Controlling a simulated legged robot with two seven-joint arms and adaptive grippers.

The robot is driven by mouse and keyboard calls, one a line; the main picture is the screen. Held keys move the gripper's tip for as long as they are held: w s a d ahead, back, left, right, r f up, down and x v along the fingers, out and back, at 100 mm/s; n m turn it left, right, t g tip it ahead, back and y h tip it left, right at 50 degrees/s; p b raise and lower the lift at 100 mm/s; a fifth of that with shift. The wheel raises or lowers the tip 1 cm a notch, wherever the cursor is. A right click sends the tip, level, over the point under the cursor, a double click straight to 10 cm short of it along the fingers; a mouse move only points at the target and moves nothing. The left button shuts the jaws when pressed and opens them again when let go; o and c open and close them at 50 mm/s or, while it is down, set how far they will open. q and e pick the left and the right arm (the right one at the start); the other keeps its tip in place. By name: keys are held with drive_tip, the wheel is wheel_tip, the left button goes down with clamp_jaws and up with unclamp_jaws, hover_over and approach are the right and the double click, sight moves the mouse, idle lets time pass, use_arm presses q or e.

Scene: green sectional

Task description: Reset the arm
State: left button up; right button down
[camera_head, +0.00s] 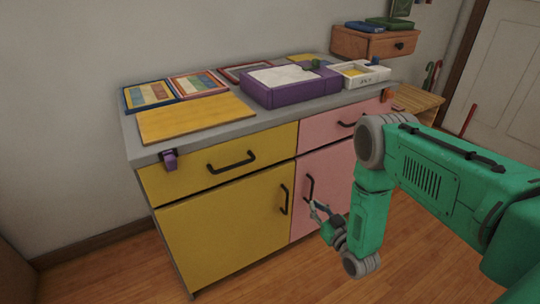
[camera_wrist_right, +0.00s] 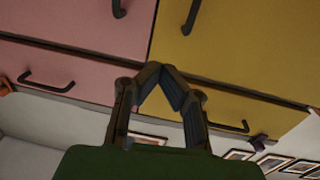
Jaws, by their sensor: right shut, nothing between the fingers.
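My right arm is green and comes in from the right in the head view. Its gripper (camera_head: 322,212) hangs in front of the cabinet's pink lower door (camera_head: 328,185), low and near the door handles. In the wrist view the right gripper (camera_wrist_right: 166,72) is shut, its fingertips meeting with nothing between them. That view shows the cabinet upside down behind the fingers. I cannot tell the exact gap between gripper and door. My left gripper is in neither view.
The cabinet has yellow and pink drawers and doors with black handles, all closed. Its grey top (camera_head: 235,122) holds a yellow board (camera_head: 195,118), a purple box (camera_head: 290,92), a white tray (camera_head: 352,80) and several framed pictures. A small wooden drawer unit (camera_head: 372,44) is behind. Wooden floor (camera_head: 110,270) is clear at left.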

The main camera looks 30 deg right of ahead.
drive_tip(key=s+a+g+y+p, duration=0.2)
drive_tip(key=s+a+g+p, duration=0.4)
drive_tip(key=s+a+g, duration=0.4)
drive_tip(key=s+a+r+g+p, duration=0.1)
drive_tip(key=s+r+g+p, duration=0.1)
drive_tip(key=s, duration=0.8)
drive_tip(key=s+a+r+n+g+h+p, duration=0.1)
drive_tip(key=s+r+g, duration=0.4)
drive_tip(key=s, duration=0.5)
drive_tip(key=shift+a+r+p, duration=0.5)
drive_tip(key=shift+a+p, duration=0.15)
drive_tip(key=shift+a, duration=0.05)
drive_tip(key=shift+a+r, duration=0.1)
drive_tip(key=shift+a, duration=0.15)
drive_tip(key=shift+d, duration=0.1)
